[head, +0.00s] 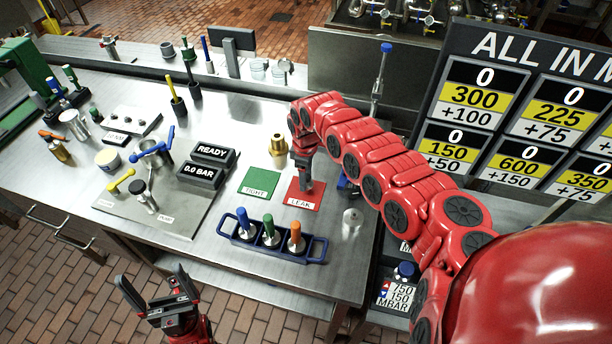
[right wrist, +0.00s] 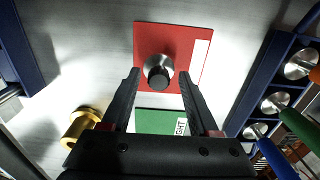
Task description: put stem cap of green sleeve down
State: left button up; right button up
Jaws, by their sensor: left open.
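A round steel piece with a dark stem (right wrist: 158,72), which may be the stem cap, stands on the red LEAK mat (right wrist: 192,85). I cannot tell which sleeve it belongs to. My right gripper (right wrist: 158,80) is over it, open, with a finger on each side and a gap to both. A green-handled piece (head: 270,232) stands in the middle of the blue rack (head: 314,247). My left gripper (head: 155,296) is open and empty, in front of the table.
The green TIGHT mat (head: 259,184) lies left of the red mat. A brass fitting (head: 278,172) stands behind them. READY and 0.0 BAR displays (head: 205,163) are left of the mats.

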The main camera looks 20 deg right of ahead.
jog(key=shift+d+r, duration=0.2)
jog(key=shift+r, duration=0.2)
notch_tip(320, 180, up, 11)
jog(key=b, duration=0.5)
jog(key=shift+r, duration=0.2)
